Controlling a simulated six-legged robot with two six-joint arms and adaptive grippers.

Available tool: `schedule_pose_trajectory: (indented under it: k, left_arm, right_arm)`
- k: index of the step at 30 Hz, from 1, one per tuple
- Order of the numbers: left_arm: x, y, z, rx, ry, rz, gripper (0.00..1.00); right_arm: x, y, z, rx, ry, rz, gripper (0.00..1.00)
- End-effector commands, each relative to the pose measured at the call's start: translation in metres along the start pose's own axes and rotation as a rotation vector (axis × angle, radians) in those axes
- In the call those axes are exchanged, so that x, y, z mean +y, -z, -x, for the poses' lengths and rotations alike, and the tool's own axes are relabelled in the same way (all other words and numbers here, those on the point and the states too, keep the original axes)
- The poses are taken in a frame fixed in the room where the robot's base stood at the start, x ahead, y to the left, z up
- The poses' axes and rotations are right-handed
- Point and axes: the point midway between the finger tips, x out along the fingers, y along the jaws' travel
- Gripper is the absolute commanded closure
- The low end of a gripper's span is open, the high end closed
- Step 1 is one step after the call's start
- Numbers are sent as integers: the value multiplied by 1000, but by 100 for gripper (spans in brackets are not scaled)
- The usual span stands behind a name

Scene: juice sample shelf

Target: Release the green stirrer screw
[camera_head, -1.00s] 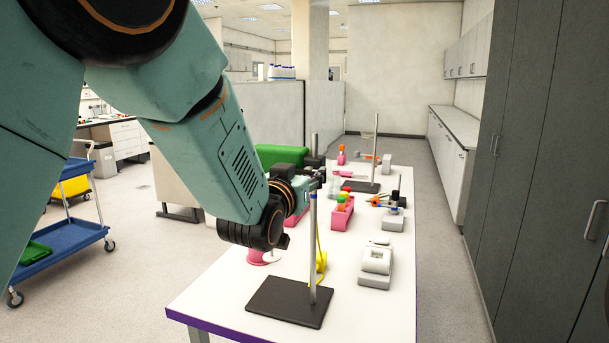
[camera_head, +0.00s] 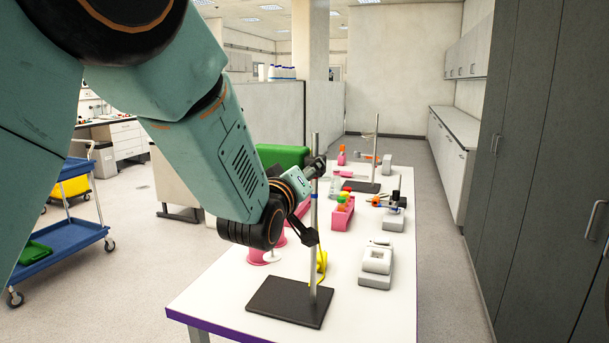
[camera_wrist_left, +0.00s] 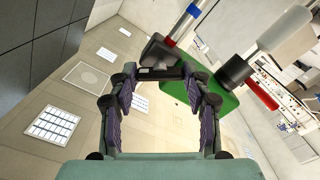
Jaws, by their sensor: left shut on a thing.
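The green stirrer body (camera_head: 283,156) shows behind my left arm in the head view, near the upper part of the front stand's metal rod (camera_head: 314,262). In the left wrist view the green body (camera_wrist_left: 212,100) is partly covered by a finger. My left gripper (camera_wrist_left: 166,78) is beside the rod, its two purple-padded fingers at either end of a dark piece (camera_wrist_left: 164,73) that appears to be the stirrer screw. It is shut on this piece, though the contact is hard to see. A dark clamp (camera_wrist_left: 158,51) sits close by on the rod. My right gripper is not in view.
The stand's black base (camera_head: 290,303) is at the near end of the white table (camera_head: 220,295). A white device (camera_head: 376,262) and a pink rack (camera_head: 341,217) stand right of the rod. A second stand is farther back. The table's near right corner is bare.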

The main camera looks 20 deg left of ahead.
Motion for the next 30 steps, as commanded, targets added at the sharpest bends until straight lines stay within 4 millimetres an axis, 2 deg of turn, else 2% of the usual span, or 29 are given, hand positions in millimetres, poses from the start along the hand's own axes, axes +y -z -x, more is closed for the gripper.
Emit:
schedule_pose_trajectory:
  k: [18,30]
  left_arm:
    - [1,1,0,1,-3,579,83]
    - [1,2,0,2,-5,852,83]
  right_arm:
    - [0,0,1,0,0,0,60]
    - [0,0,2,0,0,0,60]
